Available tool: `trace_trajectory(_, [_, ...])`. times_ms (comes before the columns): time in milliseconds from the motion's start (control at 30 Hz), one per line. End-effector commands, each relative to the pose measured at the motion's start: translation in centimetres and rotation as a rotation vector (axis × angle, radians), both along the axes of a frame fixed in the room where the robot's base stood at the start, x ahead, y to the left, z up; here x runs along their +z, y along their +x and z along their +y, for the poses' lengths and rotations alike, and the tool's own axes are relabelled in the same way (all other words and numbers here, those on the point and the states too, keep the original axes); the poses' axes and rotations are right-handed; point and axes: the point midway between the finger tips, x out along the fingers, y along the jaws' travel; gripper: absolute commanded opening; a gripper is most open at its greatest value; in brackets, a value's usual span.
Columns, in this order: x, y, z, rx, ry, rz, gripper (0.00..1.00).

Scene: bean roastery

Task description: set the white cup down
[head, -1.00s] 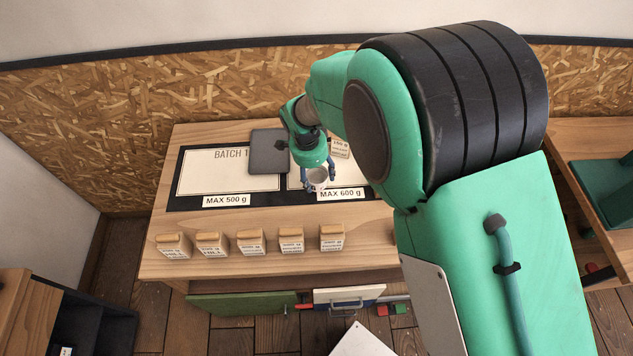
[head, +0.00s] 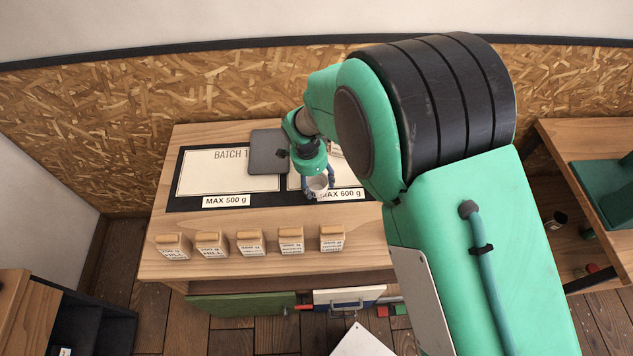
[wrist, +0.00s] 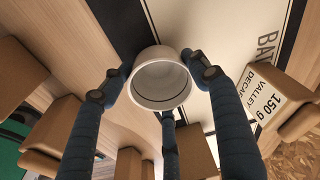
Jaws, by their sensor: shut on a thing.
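The white cup (head: 318,185) is between the dark blue fingers of my gripper (head: 317,178), over the front part of the right-hand mat panel, by the MAX 600 g label. In the wrist view the cup (wrist: 161,100) has its open mouth toward the camera and looks empty. My gripper (wrist: 159,76) is shut on it, with a fingertip at each side and a third finger below. I cannot tell whether the cup's base touches the surface.
Several labelled bags (head: 251,242) stand in a row along the table's front. Another bag (wrist: 267,100), marked 150 g, stands near the gripper. A dark grey flat plate (head: 268,153) lies to the left. The left BATCH 1 panel (head: 225,180) is mostly bare.

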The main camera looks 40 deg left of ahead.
Motion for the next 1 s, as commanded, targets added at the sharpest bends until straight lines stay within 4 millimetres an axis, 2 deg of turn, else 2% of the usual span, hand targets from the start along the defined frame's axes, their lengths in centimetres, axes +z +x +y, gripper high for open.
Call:
trace_trajectory(133, [-0.3, 0.0, 0.0, 0.0, 0.0, 0.0, 0.28])
trace_trajectory(167, [-0.3, 0.0, 0.0, 0.0, 0.0, 0.0, 0.66])
trace_trajectory(233, [-0.3, 0.0, 0.0, 0.0, 0.0, 0.0, 0.79])
trace_trajectory(700, [0.1, 0.0, 0.0, 0.0, 0.0, 0.0, 0.79])
trace_trajectory(867, [1.5, -0.1, 0.2, 0.0, 0.003, -0.001, 0.79])
trace_trajectory(1000, [3.4, -0.4, 0.3, 0.001, 0.002, -0.002, 0.79])
